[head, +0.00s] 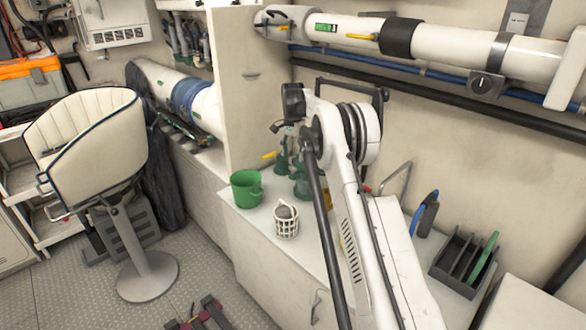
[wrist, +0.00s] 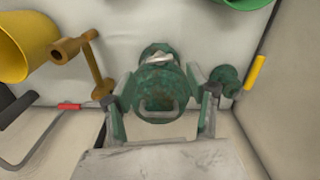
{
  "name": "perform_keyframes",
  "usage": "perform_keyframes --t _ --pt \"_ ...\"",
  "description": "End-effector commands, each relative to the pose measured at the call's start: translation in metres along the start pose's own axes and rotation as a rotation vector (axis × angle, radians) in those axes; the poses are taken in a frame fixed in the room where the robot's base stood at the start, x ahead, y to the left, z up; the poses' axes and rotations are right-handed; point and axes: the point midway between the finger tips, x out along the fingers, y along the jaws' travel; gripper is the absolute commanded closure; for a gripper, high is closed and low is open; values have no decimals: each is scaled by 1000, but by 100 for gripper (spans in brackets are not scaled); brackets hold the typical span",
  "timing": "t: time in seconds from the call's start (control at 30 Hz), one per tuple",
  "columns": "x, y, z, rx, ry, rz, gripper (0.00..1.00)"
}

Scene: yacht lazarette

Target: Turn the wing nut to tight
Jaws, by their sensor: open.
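A weathered green metal fitting (wrist: 155,78) with a rounded body and a loop-shaped part stands in the middle of the wrist view. A pale metal piece lies across its far side; I cannot tell for sure which part is the wing nut. My gripper (wrist: 159,97) is open, with one finger on each side of the green fitting. Whether the fingers touch it is unclear. In the head view, green fittings (head: 301,186) stand on the white counter (head: 258,226), partly hidden by my arm. The fingers are too small to make out there.
A smaller green valve (wrist: 227,78) with a yellow handle (wrist: 255,72) is close to the right finger. A brass lever piece (wrist: 81,56) is near the left finger. A green bucket (head: 246,188), white basket (head: 287,222) and dark rack (head: 458,262) stand on the counter.

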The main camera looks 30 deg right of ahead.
Motion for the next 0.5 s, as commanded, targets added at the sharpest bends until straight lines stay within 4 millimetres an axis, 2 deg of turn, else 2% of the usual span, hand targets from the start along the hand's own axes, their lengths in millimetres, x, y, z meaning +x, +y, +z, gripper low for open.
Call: perform_keyframes --t 0.2,0.5 --pt "38 0 0 -1 0 0 48" --pt "63 0 0 -1 0 0 48"
